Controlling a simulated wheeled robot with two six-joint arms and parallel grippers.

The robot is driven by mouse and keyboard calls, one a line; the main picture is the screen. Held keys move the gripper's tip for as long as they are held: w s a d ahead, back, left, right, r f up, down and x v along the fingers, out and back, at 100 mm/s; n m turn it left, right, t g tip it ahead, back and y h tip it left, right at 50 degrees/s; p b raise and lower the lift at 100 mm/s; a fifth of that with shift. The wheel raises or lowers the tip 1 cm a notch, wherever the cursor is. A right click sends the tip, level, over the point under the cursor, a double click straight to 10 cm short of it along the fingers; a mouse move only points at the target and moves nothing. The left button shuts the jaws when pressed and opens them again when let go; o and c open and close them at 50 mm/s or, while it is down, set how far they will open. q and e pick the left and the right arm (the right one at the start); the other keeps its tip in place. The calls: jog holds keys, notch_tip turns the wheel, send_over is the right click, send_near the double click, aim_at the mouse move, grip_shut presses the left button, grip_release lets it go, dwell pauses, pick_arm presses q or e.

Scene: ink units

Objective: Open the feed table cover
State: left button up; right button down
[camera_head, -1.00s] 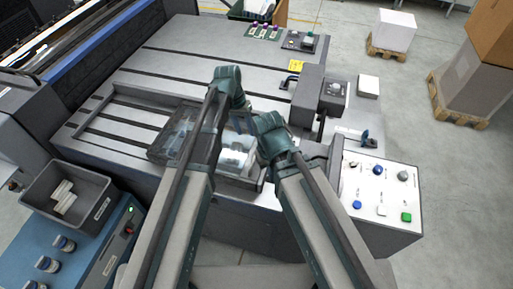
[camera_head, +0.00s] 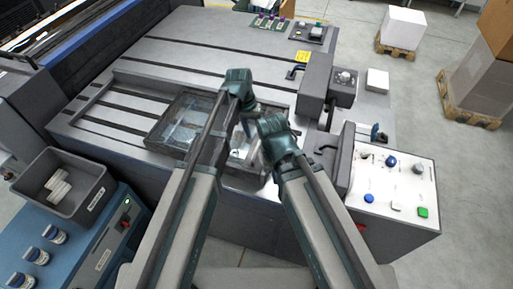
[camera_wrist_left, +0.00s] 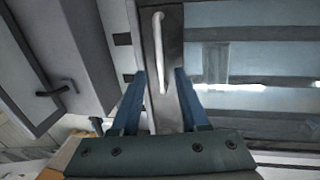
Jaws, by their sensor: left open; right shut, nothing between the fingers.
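The feed table cover (camera_head: 190,112) is a clear panel in a dark frame, lying flat on the grey feed table (camera_head: 165,72). It lies left of and partly behind my arms. In the left wrist view its clear panel (camera_wrist_left: 270,60) fills the right side, and a pale bar handle (camera_wrist_left: 158,40) runs along its dark edge. My left gripper (camera_wrist_left: 160,74) is open, with the handle's near end between its fingers in the picture; contact cannot be told. My right gripper (camera_head: 264,158) is shut and empty, low over the table's front part; its fingertips are hard to see.
A grey bin (camera_head: 92,172) with white pieces stands at lower left on a blue cabinet. A control panel (camera_head: 395,190) with coloured buttons is at right, beside a grey block with handles (camera_head: 314,85). Boxes on pallets stand on the floor at upper right.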

aim_at(258, 145)
pick_arm(q)
jog(key=f+b, duration=0.2)
jog(key=f, duration=0.1)
jog(key=d+f+b, duration=0.1)
jog(key=f+b, duration=0.1)
jog(key=shift+s, duration=0.1)
jog(key=shift+r, duration=0.1)
grip_shut()
dwell(1.2)
